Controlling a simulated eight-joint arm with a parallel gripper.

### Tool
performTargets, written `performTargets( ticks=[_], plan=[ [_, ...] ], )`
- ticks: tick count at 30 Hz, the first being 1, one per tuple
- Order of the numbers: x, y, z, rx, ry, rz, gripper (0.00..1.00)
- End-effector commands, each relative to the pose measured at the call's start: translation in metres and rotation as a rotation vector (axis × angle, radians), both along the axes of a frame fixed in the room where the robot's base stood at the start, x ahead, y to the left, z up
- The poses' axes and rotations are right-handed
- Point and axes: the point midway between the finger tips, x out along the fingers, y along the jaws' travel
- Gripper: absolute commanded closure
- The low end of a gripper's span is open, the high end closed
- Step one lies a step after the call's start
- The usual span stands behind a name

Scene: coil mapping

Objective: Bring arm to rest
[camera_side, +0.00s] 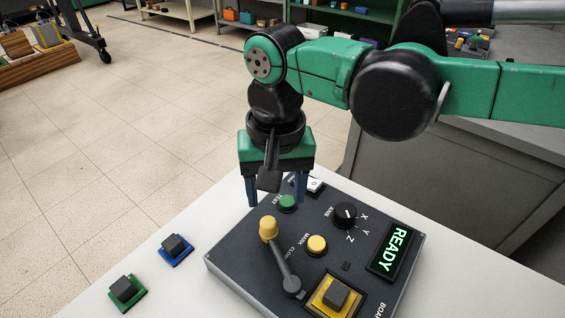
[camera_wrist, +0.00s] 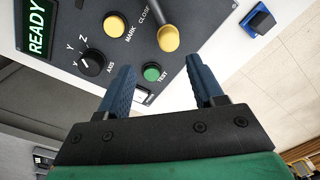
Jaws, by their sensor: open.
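My gripper (camera_side: 278,192) is open and empty, pointing down over the upper left part of a dark control box (camera_side: 235,245). In the wrist view my gripper (camera_wrist: 165,85) shows two blue fingers spread apart, with the green TEST button (camera_wrist: 152,72) showing between them. In the side view the green button (camera_side: 287,203) lies between or just behind the fingers; contact cannot be told. The box has a yellow-knobbed lever (camera_side: 282,262), a yellow MARK button (camera_side: 317,245), a black axis knob (camera_side: 345,215) and a display (camera_side: 394,250) reading READY.
A blue-based block (camera_side: 175,250) and a green-based block (camera_side: 127,291) sit on the white table (camera_side: 195,280) left of the box. Another block sits in a yellow-framed slot (camera_side: 336,297) on the box. A grey cabinet (camera_side: 430,180) stands behind at right.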

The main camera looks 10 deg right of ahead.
Motion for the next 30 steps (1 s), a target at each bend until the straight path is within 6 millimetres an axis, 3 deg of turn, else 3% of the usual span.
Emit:
performTargets(
  ticks=[5, 9, 14, 18, 24, 30],
  plan=[
    [0.020, -0.062, 0.027, 0.059, -0.081, -0.010, 0.39],
    [0.025, -0.126, 0.044, 0.099, -0.187, -0.007, 0.39],
    [0.014, -0.196, 0.051, 0.106, -0.321, -0.006, 0.39],
    [-0.006, -0.247, 0.045, 0.079, -0.440, -0.003, 0.39],
    [-0.030, -0.292, 0.028, 0.015, -0.563, 0.004, 0.39],
    [-0.040, -0.306, 0.019, -0.018, -0.606, 0.010, 0.39]
  ],
)
